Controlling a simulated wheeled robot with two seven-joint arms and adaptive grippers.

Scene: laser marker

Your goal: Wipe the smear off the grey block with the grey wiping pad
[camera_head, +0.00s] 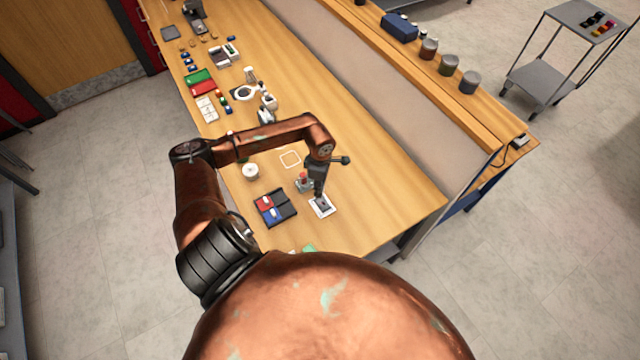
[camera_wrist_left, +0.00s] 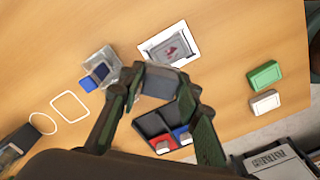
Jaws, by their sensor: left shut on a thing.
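The grey block (camera_wrist_left: 173,48) lies in a white frame (camera_wrist_left: 150,46) on the table, with a dark reddish smear on its top. In the head view the white frame (camera_head: 327,212) shows just below my left gripper (camera_head: 318,194). In the left wrist view, my left gripper (camera_wrist_left: 158,108) is shut on the grey wiping pad (camera_wrist_left: 160,82), held between its fingertips. The pad appears close to the block's frame; I cannot tell whether it touches anything below. My right gripper is not in view.
A dark compartment tray (camera_head: 284,197) with red and blue items stands beside the frame. A clear box (camera_wrist_left: 102,66) with a blue part is nearby. A green block (camera_wrist_left: 265,75) and a white block (camera_wrist_left: 264,103) lie right in the wrist view. Bare table (camera_head: 385,190) lies right of the frame.

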